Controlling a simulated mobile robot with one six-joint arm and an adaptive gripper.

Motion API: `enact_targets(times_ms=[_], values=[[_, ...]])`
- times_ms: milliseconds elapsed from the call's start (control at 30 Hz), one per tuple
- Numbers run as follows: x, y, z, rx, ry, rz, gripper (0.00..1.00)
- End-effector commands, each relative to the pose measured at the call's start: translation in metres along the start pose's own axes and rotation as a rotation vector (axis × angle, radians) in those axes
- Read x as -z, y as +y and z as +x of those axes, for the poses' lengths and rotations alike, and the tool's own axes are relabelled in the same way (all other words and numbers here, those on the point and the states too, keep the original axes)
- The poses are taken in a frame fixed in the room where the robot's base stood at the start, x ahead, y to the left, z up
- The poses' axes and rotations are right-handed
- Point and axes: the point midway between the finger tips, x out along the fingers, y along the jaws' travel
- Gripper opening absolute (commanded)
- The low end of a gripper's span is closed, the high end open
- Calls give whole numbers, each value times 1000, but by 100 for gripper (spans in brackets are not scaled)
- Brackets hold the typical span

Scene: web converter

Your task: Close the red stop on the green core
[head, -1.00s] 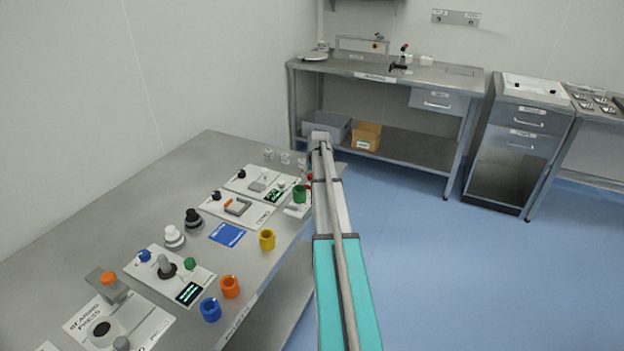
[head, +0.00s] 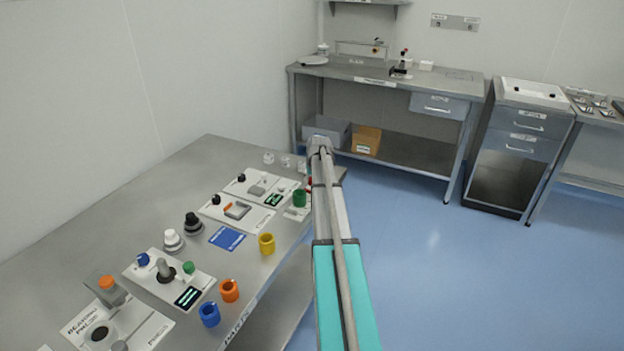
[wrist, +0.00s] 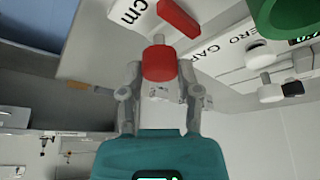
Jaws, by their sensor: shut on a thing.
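In the wrist view my gripper (wrist: 159,72) is shut on the red cylindrical knob (wrist: 159,63), with one finger on each side. A short grey rod runs from the knob towards the red block of the stop (wrist: 178,18), on a white plate marked "cm". The green core (wrist: 285,14) is at the upper right, cut off by the picture edge; a gap shows between it and the red block. In the head view the green core (head: 299,198) stands on a white gauge plate at the bench's right edge. My arm hides the gripper and most of the stop there.
The bench (head: 200,160) carries the zero gauge plate (head: 236,212), a blue card (head: 227,238), a yellow core (head: 266,244), an orange core (head: 229,290) and a blue core (head: 209,314). Blue floor (head: 430,270) is clear to the right.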

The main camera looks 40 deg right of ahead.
Motion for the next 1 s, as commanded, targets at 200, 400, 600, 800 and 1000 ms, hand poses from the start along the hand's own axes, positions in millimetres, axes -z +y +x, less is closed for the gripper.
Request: enact_targets(times_ms=[200, 400, 600, 800, 1000], values=[[-18, -17, -7, 1, -1, -1, 17], [-24, -26, -10, 1, -1, 0, 17], [-23, -25, -9, 0, -1, 0, 17], [-23, -25, -9, 0, 0, 0, 78], [-23, -25, -10, 0, 0, 0, 78]])
